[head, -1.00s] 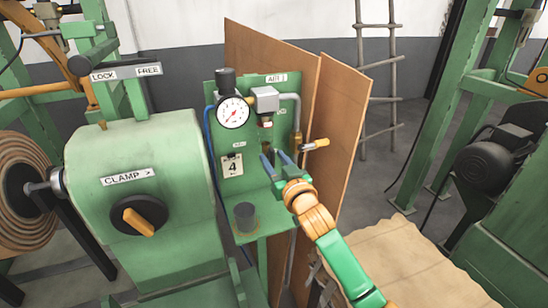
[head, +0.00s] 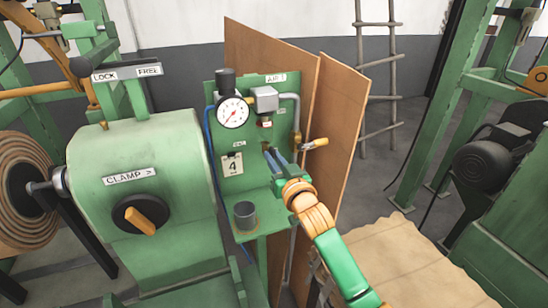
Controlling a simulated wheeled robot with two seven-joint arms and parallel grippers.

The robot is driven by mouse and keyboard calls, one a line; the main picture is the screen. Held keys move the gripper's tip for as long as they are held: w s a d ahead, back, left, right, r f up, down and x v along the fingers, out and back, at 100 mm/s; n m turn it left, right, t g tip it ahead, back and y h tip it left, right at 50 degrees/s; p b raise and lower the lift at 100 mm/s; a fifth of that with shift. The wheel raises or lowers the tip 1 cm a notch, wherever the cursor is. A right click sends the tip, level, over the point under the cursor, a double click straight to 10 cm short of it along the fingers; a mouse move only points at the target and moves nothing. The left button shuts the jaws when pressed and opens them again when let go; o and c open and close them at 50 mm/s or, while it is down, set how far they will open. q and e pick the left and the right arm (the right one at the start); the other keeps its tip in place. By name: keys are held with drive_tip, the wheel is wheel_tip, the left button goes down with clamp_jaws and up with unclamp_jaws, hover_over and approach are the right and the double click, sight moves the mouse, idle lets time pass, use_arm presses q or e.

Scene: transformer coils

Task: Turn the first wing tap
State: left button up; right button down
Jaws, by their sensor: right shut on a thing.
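My right gripper (head: 273,153) is in front of the green air panel, below the grey valve block (head: 265,98). Its blue-grey fingers are close together, shut on a small part at the panel. That part is mostly hidden by the fingers; it appears to be the wing tap. The arm comes up from the lower right. My left gripper is out of view.
The panel (head: 288,80) carries a pressure gauge (head: 233,112) and a card marked 4 (head: 232,165). A grey cup (head: 245,215) stands on its shelf, left of my wrist. A green machine with a clamp knob (head: 140,214) stands at left. Brown boards (head: 340,130) stand behind.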

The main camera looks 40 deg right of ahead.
drive_tip(key=m+p, duration=0.2)
drive_tip(key=m, duration=0.2)
drive_tip(key=shift+d+r, duration=0.1)
drive_tip(key=shift+d+f+m+p, duration=0.15)
drive_tip(key=shift+m+p, duration=1.15)
drive_tip(key=shift+m, duration=1.8)
drive_tip(key=shift+f+m+p, duration=0.25)
drive_tip(key=shift+m+p, duration=1)
drive_tip(key=shift+m, duration=2.15)
drive_tip(key=c, duration=0.9)
unclamp_jaws()
drive_tip(key=shift+o, duration=0.2)
